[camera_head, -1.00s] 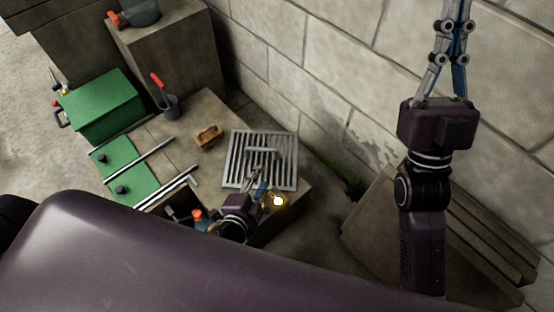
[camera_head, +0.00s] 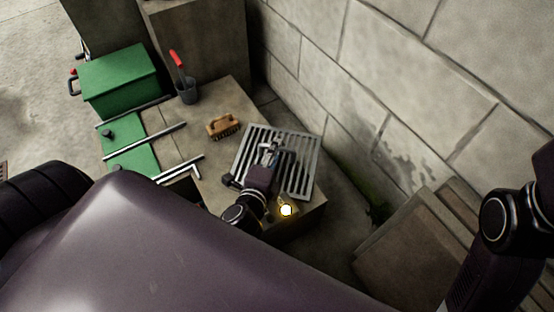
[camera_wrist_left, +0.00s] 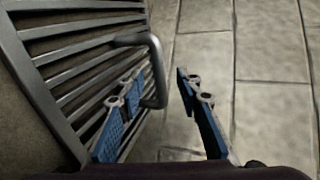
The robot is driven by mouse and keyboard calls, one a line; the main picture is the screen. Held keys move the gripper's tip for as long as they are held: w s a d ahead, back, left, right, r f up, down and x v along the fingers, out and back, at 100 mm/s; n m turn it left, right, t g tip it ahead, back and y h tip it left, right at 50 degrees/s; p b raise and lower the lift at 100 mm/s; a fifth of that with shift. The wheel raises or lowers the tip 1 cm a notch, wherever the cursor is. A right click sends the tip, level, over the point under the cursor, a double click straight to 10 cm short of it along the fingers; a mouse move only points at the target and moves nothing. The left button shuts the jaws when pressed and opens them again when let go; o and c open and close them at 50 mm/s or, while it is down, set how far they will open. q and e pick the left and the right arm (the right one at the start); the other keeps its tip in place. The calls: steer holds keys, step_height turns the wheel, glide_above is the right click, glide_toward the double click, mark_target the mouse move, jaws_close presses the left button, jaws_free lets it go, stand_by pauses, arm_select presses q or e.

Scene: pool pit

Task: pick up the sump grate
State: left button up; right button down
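The sump grate (camera_head: 304,167) is a grey slatted metal plate with a raised handle, lying on the concrete ledge. My left gripper (camera_head: 269,151) is over the grate, by its handle, and hides part of it. In the left wrist view the grate (camera_wrist_left: 62,62) fills the left side. Its bar handle (camera_wrist_left: 158,72) shows between the two blue-padded fingers of the left gripper (camera_wrist_left: 158,88), nearer the left finger. These fingers are apart; whether they touch the handle I cannot tell. My right arm shows at the right edge, its gripper outside the picture.
A wooden brush (camera_head: 223,125) lies left of the grate. The block wall (camera_head: 340,90) rises close behind the grate. A glowing lamp (camera_head: 286,210) sits in front.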

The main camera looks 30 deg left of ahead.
arm_select(q)
steer(key=shift+b+x, duration=0.45)
steer(key=shift+x, duration=1.05)
jaws_close()
steer(key=shift+f, duration=0.1)
